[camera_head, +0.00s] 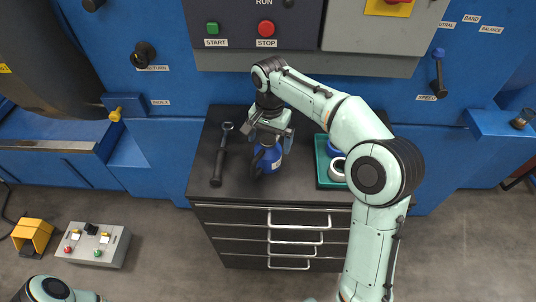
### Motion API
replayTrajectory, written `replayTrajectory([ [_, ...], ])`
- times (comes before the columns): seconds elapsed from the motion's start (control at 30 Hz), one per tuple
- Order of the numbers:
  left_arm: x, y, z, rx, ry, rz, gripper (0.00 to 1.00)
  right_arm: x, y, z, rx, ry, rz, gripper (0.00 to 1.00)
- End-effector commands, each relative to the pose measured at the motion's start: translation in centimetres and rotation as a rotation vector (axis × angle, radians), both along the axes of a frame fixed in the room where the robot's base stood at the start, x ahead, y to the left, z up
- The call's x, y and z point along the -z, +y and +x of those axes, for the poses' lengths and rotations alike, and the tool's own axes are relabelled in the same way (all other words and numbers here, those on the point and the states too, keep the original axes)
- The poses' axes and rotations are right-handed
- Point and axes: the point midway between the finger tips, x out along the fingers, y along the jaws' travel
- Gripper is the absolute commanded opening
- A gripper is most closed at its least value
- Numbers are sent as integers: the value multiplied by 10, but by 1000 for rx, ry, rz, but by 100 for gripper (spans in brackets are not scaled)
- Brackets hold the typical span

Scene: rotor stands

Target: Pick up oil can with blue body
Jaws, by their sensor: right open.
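The oil can with a blue body (268,159) stands on the dark top of the drawer cabinet, left of its middle. A black part shows at its left side. My right gripper (271,138) is open right over the can and hides its upper part. I cannot tell whether the fingers touch it. Only a piece of my left arm shows at the bottom left; its gripper is out of view.
A black wrench-like tool (221,160) lies left of the can. A green tray (323,172) with a blue item and a roll stands to the right, partly behind my right arm. The blue machine (160,125) with its control panel rises behind the cabinet (240,215).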

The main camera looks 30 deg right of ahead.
Motion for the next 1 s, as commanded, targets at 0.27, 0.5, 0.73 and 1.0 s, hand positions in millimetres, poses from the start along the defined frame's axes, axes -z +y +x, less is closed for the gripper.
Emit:
replayTrajectory([
  [0.27,4,0,-3,0,2,0,0,24,1,0,1,3,0,100],
  [0.5,9,0,-6,0,7,0,0,57,2,1,1,1,0,100],
  [0.73,9,0,-6,0,7,0,0,60,2,2,1,-1,0,100],
  [1.0,9,0,-6,0,7,0,0,59,2,2,1,-4,0,43],
])
